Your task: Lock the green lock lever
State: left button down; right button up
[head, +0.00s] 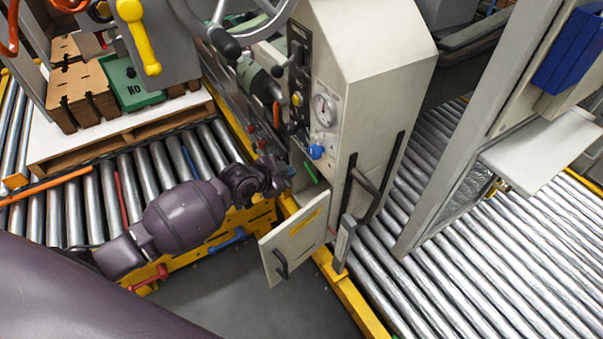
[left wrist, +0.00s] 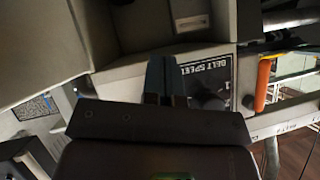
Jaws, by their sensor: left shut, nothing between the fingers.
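A small green bar (head: 310,172) shows at the opening in the front of the grey machine cabinet, just above an open panel. It looks like the green lock lever, but it is too small to tell its position. My left gripper (head: 288,172) is just left of it, at the cabinet's front; I cannot tell whether they touch. In the left wrist view my left fingers (left wrist: 165,80) are together with nothing between them, in front of a black "BELT SPEED" panel (left wrist: 205,82). The green lever is not clearly seen there. My right gripper is out of view.
The open grey panel (head: 291,245) with a dark handle juts out below my left gripper. Gauge and knobs sit on the cabinet (head: 370,70) above. An orange handle (left wrist: 263,82) is right of the fingers. Roller conveyors (head: 480,270) lie on both sides.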

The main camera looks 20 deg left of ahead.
pick_arm(q)
jog(key=a+f+b+x, duration=0.1)
jog(key=b+x, duration=0.3)
jog(key=x, duration=0.8)
jog(key=shift+a+f, duration=0.2)
jog(key=shift+f, duration=0.55)
jog(key=shift+s, duration=0.2)
